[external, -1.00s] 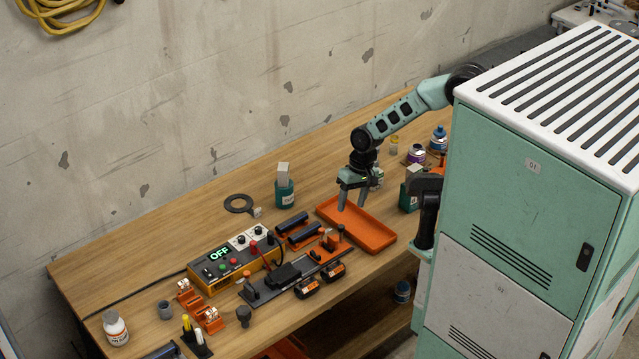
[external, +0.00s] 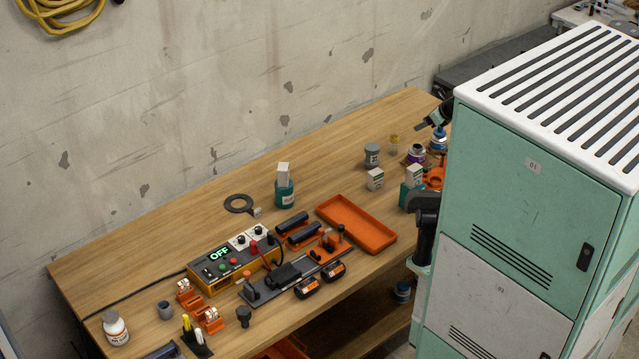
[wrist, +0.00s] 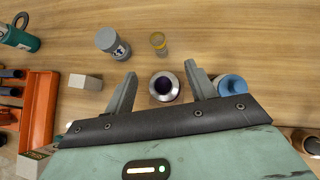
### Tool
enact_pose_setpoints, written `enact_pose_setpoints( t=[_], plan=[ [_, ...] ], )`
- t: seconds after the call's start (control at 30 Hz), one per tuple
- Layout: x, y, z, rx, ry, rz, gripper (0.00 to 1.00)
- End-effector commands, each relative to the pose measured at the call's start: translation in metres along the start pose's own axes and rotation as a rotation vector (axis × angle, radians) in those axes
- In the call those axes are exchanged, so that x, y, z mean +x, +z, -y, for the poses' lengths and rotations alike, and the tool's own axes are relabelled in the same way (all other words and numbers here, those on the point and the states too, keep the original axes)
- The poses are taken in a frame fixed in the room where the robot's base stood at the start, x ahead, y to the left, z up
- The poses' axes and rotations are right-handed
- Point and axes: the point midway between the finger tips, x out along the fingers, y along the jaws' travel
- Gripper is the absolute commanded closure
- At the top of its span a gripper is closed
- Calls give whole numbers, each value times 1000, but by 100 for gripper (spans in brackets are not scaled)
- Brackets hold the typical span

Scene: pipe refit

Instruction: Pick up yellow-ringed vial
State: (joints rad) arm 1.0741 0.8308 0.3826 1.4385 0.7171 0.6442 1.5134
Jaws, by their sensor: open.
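The yellow-ringed vial (wrist: 158,42) shows in the wrist view as a small clear vial with a yellow ring, on the wooden table beyond my fingertips. In the external view the vial (external: 394,141) stands near the far right part of the table. My gripper (wrist: 161,77) is open and empty, its two fingers spread. A purple-and-silver container (wrist: 165,87) sits between the fingers in the picture, nearer than the vial; I cannot tell its height relative to them. In the external view my gripper (external: 428,125) is partly visible beside the cabinet, right of the vial.
A grey capped jar (wrist: 112,43) stands left of the vial, and a white box (wrist: 85,82) is farther left. A blue-topped bottle (wrist: 231,86) is by the right finger. An orange tray (external: 356,222) lies on the table. The wood beyond the vial is clear.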

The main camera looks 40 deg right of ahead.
Motion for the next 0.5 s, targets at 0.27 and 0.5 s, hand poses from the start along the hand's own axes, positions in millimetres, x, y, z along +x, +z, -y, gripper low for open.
enact_pose_setpoints(
  t=[0.27,0.5],
  plan=[
    [54,2,-4,-3,7,0,44],
    [100,1,-4,-4,5,-1,44]
  ],
)
